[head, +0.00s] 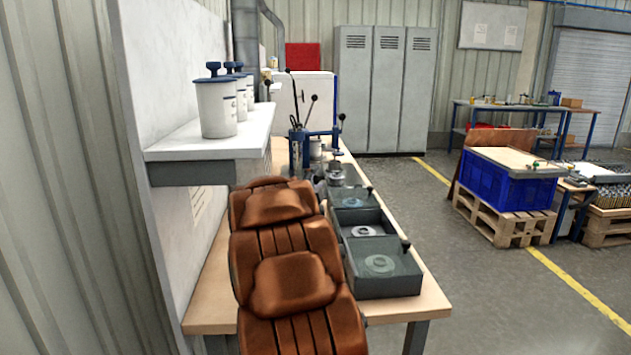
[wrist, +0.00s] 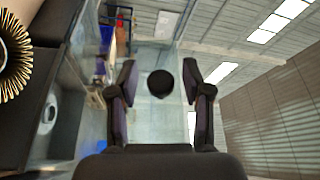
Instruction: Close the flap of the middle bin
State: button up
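Three grey bins stand in a row on the workbench in the head view. The near bin (head: 385,284) and far bin (head: 352,203) look covered by tinted clear flaps with dark knobs at their right side. The middle bin (head: 382,228) looks uncovered, with a pale ring-shaped part (head: 367,231) inside; its flap cannot be made out there. In the wrist view, a clear panel (wrist: 160,122), seemingly a raised flap, carries a round black knob (wrist: 161,83). My gripper (wrist: 161,80) is open, one finger on each side of the knob, with visible gaps. My arm hides the gripper in the head view.
A shelf (head: 205,140) with white, blue-topped canisters (head: 217,107) overhangs the bench on the left. A press (head: 300,150) with levers stands behind the bins. The floor right of the bench (head: 480,300) is clear. A gold pleated cartridge (wrist: 14,55) shows in the wrist view.

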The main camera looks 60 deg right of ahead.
grip_shut()
dwell(0.4)
